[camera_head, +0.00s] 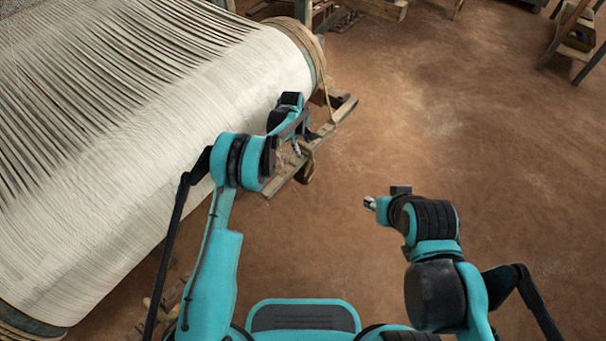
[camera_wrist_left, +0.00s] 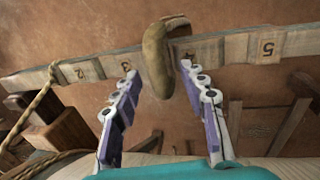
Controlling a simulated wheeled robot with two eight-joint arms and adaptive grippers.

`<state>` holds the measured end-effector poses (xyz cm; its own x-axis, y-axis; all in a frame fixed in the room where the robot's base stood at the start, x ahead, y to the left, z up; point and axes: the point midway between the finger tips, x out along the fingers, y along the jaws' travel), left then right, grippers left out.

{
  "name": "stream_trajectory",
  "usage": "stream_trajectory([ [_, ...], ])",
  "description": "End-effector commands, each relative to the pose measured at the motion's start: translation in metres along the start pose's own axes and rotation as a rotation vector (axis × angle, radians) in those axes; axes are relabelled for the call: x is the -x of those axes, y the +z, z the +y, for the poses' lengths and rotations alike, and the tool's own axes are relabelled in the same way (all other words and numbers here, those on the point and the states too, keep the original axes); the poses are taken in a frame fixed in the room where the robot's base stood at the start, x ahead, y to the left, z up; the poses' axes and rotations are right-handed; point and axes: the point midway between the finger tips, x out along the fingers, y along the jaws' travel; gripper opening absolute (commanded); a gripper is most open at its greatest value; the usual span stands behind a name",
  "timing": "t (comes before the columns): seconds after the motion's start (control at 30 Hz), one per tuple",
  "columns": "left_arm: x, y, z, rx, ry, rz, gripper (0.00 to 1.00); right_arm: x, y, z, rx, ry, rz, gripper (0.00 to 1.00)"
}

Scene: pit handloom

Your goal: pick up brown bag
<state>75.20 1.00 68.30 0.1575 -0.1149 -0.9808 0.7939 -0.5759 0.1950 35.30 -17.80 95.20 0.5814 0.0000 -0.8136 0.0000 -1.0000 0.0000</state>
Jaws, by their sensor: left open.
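The brown bag (camera_wrist_left: 157,58) hangs over a wooden bar with painted numbers (camera_wrist_left: 100,68) in the left wrist view. It also shows in the head view (camera_head: 307,168), small, by the wooden bar beside the loom. My left gripper (camera_wrist_left: 158,72) is open, with its purple and white fingers either side of the bag's lower part in the picture. I cannot tell whether they touch it. In the head view my left gripper (camera_head: 297,146) is partly hidden by its own arm. My right gripper (camera_head: 370,203) is over bare floor, away from the bag; its fingers are too small to judge.
The loom's wide roll of white cloth (camera_head: 130,150) fills the left of the head view. A rope (camera_wrist_left: 38,103) hangs from the numbered bar. Wooden furniture (camera_head: 577,38) stands at the far right. The brown floor (camera_head: 450,120) between is clear.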

Motion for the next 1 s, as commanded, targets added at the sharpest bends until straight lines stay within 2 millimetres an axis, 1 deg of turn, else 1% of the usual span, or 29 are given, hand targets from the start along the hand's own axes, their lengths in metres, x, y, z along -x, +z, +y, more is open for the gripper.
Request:
stream_trajectory([
  [0.03, -0.0084, 0.0002, -0.0002, 0.000, 0.000, 0.000, 0.43, -0.0040, 0.0027, 0.0000, 0.000, 0.000, 0.000, 0.40],
  [0.07, -0.0100, 0.0002, -0.0001, 0.000, 0.000, 0.000, 0.43, -0.0043, 0.0030, 0.0000, 0.000, 0.000, 0.000, 0.40],
  [0.27, -0.0092, 0.0002, 0.0002, 0.000, 0.000, 0.000, 0.43, -0.0029, 0.0018, 0.0000, 0.000, 0.000, 0.000, 0.40],
  [0.3, -0.0091, 0.0003, 0.0002, -0.001, 0.000, 0.000, 0.37, -0.0029, 0.0018, 0.0000, 0.000, 0.000, 0.000, 0.40],
  [0.33, -0.0091, 0.0002, 0.0002, -0.001, 0.000, 0.000, 0.29, -0.0029, 0.0018, 0.0000, 0.000, 0.000, 0.000, 0.40],
  [0.43, -0.0090, 0.0002, 0.0002, -0.001, 0.000, 0.000, 0.03, -0.0029, 0.0018, 0.0000, 0.000, 0.000, 0.000, 0.40],
  [0.47, -0.0091, 0.0002, 0.0002, -0.001, 0.000, 0.000, 0.00, -0.0029, 0.0018, 0.0000, 0.000, 0.000, 0.000, 0.40],
  [0.87, -0.0079, 0.0000, 0.0005, -0.001, 0.001, 0.000, 0.00, -0.0028, 0.0018, 0.0000, 0.000, 0.000, 0.000, 0.40],
  [1.0, -0.0045, -0.0014, 0.0002, -0.001, 0.001, 0.000, 0.00, -0.0015, 0.0009, 0.0000, 0.000, 0.000, 0.000, 0.40],
])
